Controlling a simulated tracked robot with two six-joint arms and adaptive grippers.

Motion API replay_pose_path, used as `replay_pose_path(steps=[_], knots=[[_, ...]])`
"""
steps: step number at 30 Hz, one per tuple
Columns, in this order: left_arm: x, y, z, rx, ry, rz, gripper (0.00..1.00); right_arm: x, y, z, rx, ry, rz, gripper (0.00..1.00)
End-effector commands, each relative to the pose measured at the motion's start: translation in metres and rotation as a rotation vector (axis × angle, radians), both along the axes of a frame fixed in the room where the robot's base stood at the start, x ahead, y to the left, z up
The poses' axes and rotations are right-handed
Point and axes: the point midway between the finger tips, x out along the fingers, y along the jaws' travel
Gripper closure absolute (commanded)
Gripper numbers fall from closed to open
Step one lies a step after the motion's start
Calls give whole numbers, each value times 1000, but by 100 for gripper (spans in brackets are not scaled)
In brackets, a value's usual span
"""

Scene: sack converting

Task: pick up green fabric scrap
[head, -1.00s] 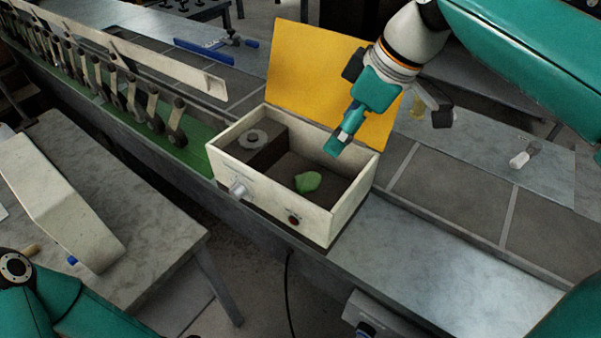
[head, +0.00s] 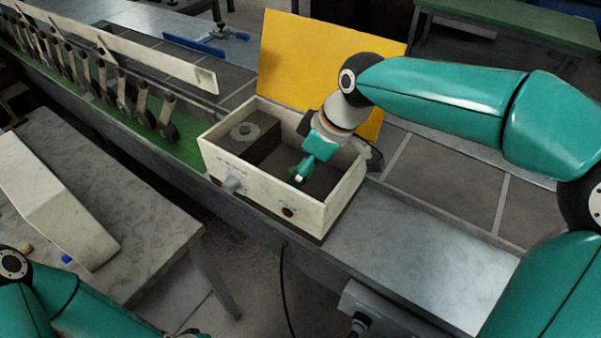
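The cream open-topped box (head: 265,186) stands on the conveyor frame with its yellow lid (head: 300,62) raised behind it. My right gripper (head: 298,181) reaches down into the box's right compartment, its tips low near the front wall. The gripper covers the spot where the green fabric scrap lay, so I cannot clearly make out the scrap or whether it is touched. The finger gap is too small and hidden to judge. My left arm shows only at the bottom left; its gripper is out of view.
A grey block with a round disc (head: 244,131) fills the box's left part. A knob (head: 233,185) and red button (head: 288,211) stick out of its front. A row of metal arms (head: 141,105) lines the green belt. The metal plate (head: 400,255) at right is clear.

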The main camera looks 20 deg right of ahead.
Motion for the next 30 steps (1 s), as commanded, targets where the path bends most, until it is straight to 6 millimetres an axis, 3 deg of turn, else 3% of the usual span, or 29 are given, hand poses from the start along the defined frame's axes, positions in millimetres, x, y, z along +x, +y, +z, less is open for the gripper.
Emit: replay_pose_path(steps=[5,13,22,30], knots=[[0,0,3,0,0,0,60,5,6,-19,-1,2,0,19],[0,0,2,0,0,0,60,6,7,-21,0,-1,1,19],[0,0,2,0,0,0,60,6,7,-21,0,0,1,67],[0,0,2,0,0,0,60,6,7,-21,1,-1,0,67]])
